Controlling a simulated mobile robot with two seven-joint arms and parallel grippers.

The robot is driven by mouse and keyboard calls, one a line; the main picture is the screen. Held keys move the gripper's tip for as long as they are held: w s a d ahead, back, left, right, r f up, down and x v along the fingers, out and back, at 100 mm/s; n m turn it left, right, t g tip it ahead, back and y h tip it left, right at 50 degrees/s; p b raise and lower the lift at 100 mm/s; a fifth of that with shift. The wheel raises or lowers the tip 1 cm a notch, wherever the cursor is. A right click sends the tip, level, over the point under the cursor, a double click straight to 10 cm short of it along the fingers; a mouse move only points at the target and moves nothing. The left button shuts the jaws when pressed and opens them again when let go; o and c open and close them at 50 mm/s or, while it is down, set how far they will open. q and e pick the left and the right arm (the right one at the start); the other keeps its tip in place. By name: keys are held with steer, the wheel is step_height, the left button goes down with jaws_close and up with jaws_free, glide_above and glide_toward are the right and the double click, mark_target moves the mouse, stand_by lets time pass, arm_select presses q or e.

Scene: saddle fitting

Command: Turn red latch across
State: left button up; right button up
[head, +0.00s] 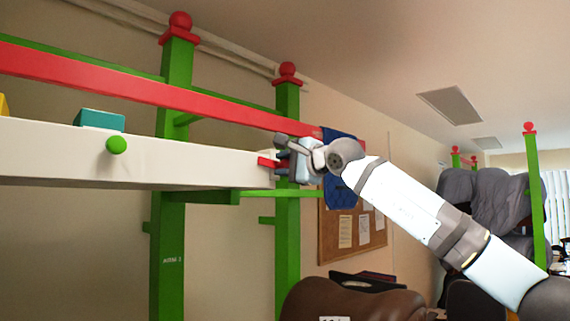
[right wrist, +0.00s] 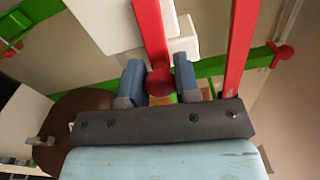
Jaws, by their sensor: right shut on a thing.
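The red latch (head: 265,161) shows as a small red piece at the right end of the white beam (head: 190,165) in the head view. In the right wrist view the latch (right wrist: 149,30) is a red bar with a round knob (right wrist: 160,82) at its near end. My right gripper (head: 284,160) is at the beam's end; in the right wrist view its two grey-blue fingers (right wrist: 160,80) stand on either side of the knob, shut on it. The gripper hides part of the latch in the head view. My left gripper is not in view.
A long red rail (head: 150,90) runs above the beam, and green posts (head: 287,220) with red caps stand behind. A teal block (head: 99,120) sits on the beam near a green knob (head: 116,145). A brown saddle (head: 350,302) is below. Open air lies below the beam.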

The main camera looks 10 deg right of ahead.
steer(key=shift+n, duration=0.6)
steer(key=o, duration=0.9)
steer(key=shift+s, duration=0.1)
steer(key=shift+s+d+f, duration=0.1)
steer(key=shift+s+d, duration=0.15)
steer(key=b+v, duration=0.4)
steer(key=v, duration=0.9)
steer(key=shift+a, duration=0.1)
